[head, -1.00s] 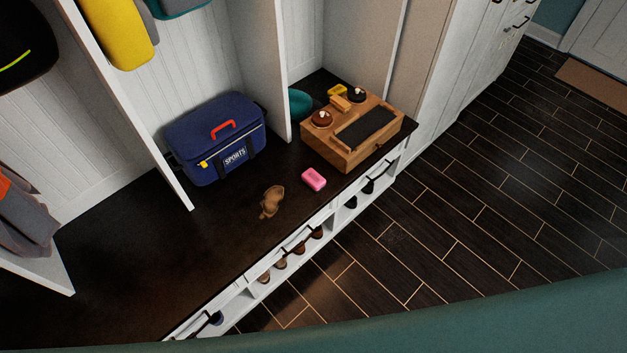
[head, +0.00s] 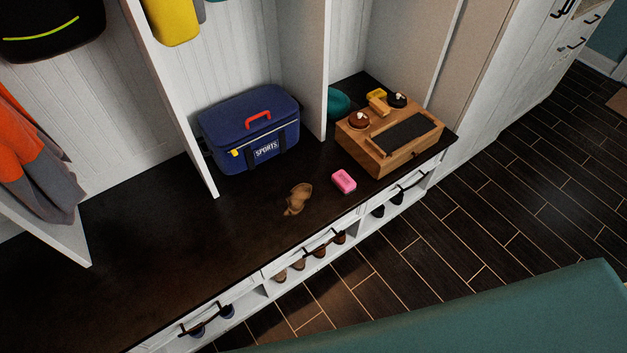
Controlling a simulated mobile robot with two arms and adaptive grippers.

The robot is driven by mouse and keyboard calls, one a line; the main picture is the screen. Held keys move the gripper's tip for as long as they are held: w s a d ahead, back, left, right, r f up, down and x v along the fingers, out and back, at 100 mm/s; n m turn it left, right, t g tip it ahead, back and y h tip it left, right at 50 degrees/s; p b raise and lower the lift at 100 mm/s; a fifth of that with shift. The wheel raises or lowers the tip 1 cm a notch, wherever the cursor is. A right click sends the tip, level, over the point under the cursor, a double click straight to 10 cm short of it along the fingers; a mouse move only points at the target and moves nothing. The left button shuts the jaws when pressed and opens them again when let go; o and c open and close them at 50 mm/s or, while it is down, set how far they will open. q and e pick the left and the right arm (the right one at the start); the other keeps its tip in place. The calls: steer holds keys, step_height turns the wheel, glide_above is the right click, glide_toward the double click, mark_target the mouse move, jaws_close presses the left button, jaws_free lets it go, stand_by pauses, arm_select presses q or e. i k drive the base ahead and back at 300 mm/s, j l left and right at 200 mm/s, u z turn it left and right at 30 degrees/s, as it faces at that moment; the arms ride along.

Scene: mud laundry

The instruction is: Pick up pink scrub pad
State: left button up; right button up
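The pink scrub pad (head: 344,181) lies on the dark bench top (head: 150,235), near its front edge. It is a small pink block with rounded corners. It sits between a brown smear-like patch (head: 298,198) on its left and a wooden box on its right, apart from both. Nothing covers it. Neither of my grippers shows in the head view.
The wooden shoe-care box (head: 372,158) holds brushes and round tins. A blue sports bag (head: 248,130) stands behind. White dividers (head: 172,100) split the bench. Shoes sit in cubbies below. A teal surface (head: 470,320) fills the lower right. Dark floor lies in front.

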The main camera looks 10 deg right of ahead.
mark_target(341, 179)
steer(key=i+l+u, duration=0.1)
steer(key=l+u, duration=0.45)
steer(key=u, duration=0.15)
steer(key=l+u, duration=0.5)
steer(key=l, duration=0.8)
steer(key=k+l+u, duration=0.1)
steer(key=l, duration=0.8)
